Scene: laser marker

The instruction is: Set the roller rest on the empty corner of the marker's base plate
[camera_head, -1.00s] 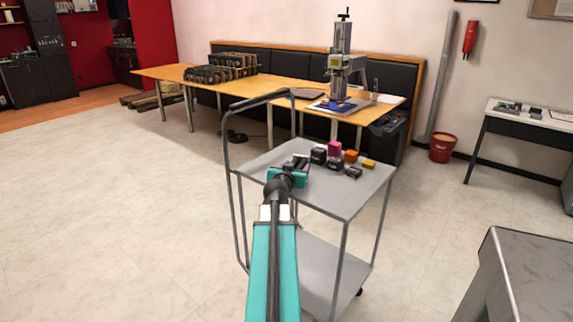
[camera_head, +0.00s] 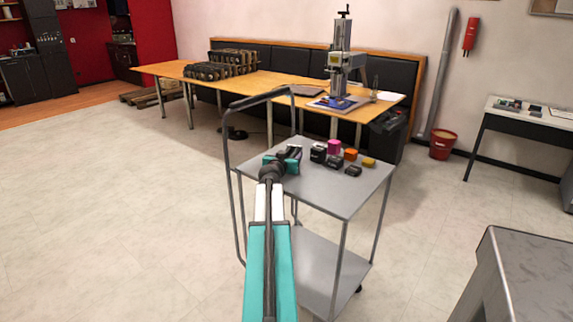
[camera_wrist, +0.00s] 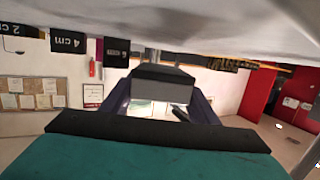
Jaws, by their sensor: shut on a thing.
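My gripper (camera_head: 291,155) is over the left side of the grey cart's top, its dark fingers pointing away from me. In the wrist view its fingers (camera_wrist: 163,108) are shut on a dark grey block-like piece, which I take to be the roller rest (camera_wrist: 163,88). The fingers hide part of it. The laser marker (camera_head: 343,62) stands upright on the wooden table behind the cart, well apart from my gripper. Its base plate (camera_head: 352,104) carries something blue; its corners are too small to tell apart.
The cart (camera_head: 335,195) also bears a dark block (camera_head: 318,153), a magenta piece (camera_head: 334,147), an orange piece (camera_head: 350,154), a yellow piece (camera_head: 368,162) and other dark pieces. Its tall handle (camera_head: 228,150) rises at the left. The wooden table (camera_head: 290,92) lies beyond. Floor left is clear.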

